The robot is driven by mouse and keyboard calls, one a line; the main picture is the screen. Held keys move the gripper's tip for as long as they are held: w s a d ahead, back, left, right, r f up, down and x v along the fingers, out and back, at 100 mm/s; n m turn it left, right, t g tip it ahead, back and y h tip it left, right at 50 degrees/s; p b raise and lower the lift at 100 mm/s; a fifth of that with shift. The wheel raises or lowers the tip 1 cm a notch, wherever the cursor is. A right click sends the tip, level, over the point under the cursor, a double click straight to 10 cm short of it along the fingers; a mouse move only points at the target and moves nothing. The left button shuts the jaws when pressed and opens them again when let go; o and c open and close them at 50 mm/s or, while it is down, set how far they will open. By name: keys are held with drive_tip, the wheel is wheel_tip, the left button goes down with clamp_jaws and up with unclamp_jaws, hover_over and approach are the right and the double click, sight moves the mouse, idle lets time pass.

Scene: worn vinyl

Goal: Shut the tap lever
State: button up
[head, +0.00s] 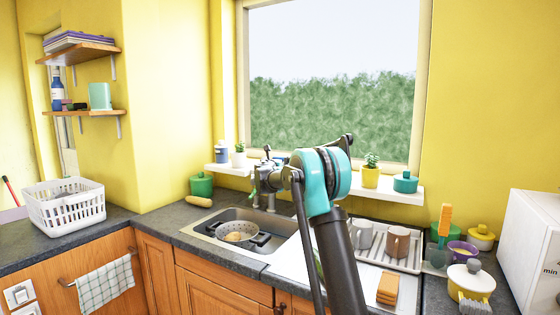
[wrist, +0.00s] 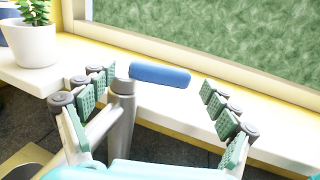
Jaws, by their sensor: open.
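The tap lever (wrist: 160,75) has a blue grip and shows in the wrist view just right of the top of the grey tap post (wrist: 122,112). My gripper (wrist: 157,88) is open, with green-padded fingers spread to the left and right of the lever; I cannot tell whether any finger touches the tap. A grey pipe slants down to the left from the post. In the head view the tap (head: 257,192) stands behind the sink (head: 214,221), and my arm and gripper (head: 268,166) partly hide it. The lever cannot be made out there.
A white windowsill (head: 398,196) runs close behind the tap, with a potted plant (wrist: 28,35) at its left. A colander (head: 262,243) sits in the sink. A drying rack (head: 408,262) with mugs stands to the right, and a white basket (head: 67,210) far left.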

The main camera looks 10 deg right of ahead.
drive_tip(key=shift+x, duration=1.55)
drive_tip(key=c, duration=1.7)
drive_tip(key=shift+s+a+m+g+h, duration=0.25)
drive_tip(key=shift+m+g+h, duration=0.15)
drive_tip(key=shift+m+h, duration=0.3)
drive_tip(key=shift+s+m+g+h, duration=0.15)
drive_tip(key=shift+m+g+h, duration=0.3)
drive_tip(key=shift+h, duration=0.3)
drive_tip(key=shift+s+m+g+h, duration=0.15)
drive_tip(key=shift+m+g+h, duration=0.25)
drive_tip(key=shift+h, duration=0.35)
drive_tip(key=o, duration=1.7)
drive_tip(key=shift+a, duration=0.1)
